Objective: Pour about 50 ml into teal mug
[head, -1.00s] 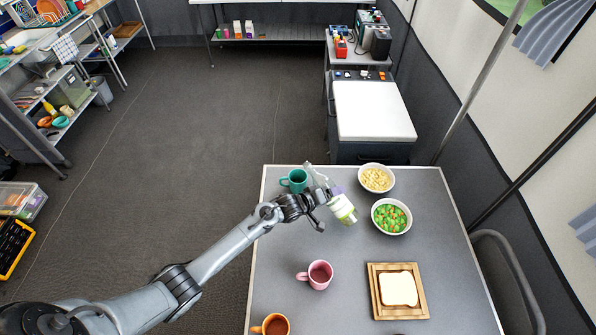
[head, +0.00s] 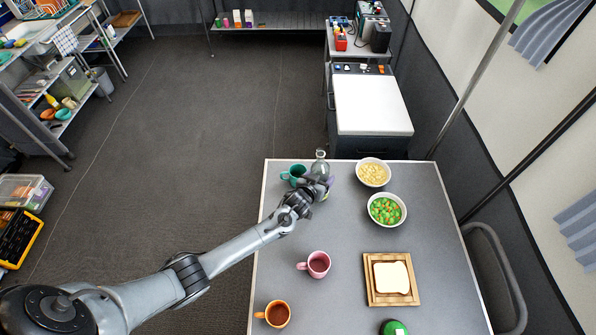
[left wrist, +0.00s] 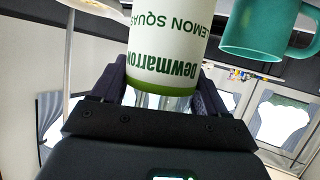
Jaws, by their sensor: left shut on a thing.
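The teal mug (head: 294,174) stands near the table's far left corner; its inside is hard to see. It also shows at the upper right of the left wrist view (left wrist: 262,28). My left gripper (head: 318,187) is shut on a bottle of lemon squash (left wrist: 170,45), just right of the mug. The bottle has a white label with green lettering and a green band. In the head view its clear neck (head: 320,163) rises beyond the gripper, which hides most of the body. The bottle looks near upright and apart from the mug. My right gripper is not in view.
A bowl of pale yellow food (head: 373,172) and a bowl of peas and carrots (head: 386,209) stand to the right. A pink mug (head: 318,264), an orange mug (head: 277,314), bread on a wooden board (head: 371,297) and a green object (head: 395,328) are nearer. The middle is clear.

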